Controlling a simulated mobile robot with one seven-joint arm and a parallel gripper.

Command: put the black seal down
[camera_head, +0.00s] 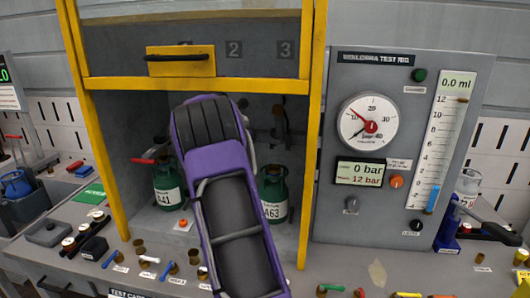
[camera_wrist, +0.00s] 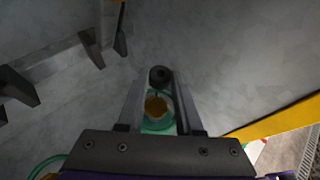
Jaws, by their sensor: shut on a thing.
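The black seal (camera_wrist: 161,75) is a small dark ring with a hole. In the wrist view it sits between the fingertips of my gripper (camera_wrist: 160,82), which is shut on it. Beyond it, between the fingers, shows a green cylinder with a brass-coloured top (camera_wrist: 156,106). I cannot tell how far the seal is above it. In the head view my purple arm reaches into the yellow-framed cabinet and hides my gripper and the seal. Green cylinder A41 (camera_head: 168,188) stands left of the arm and green cylinder A63 (camera_head: 273,195) right of it.
The yellow-framed shield (camera_head: 290,86) with a handle is raised above the opening. The test rig panel (camera_head: 340,220) stands at right, reading 0 bar. Several small fittings (camera_head: 145,263) line the bench front. In the wrist view, dark brackets (camera_wrist: 92,48) stand at upper left.

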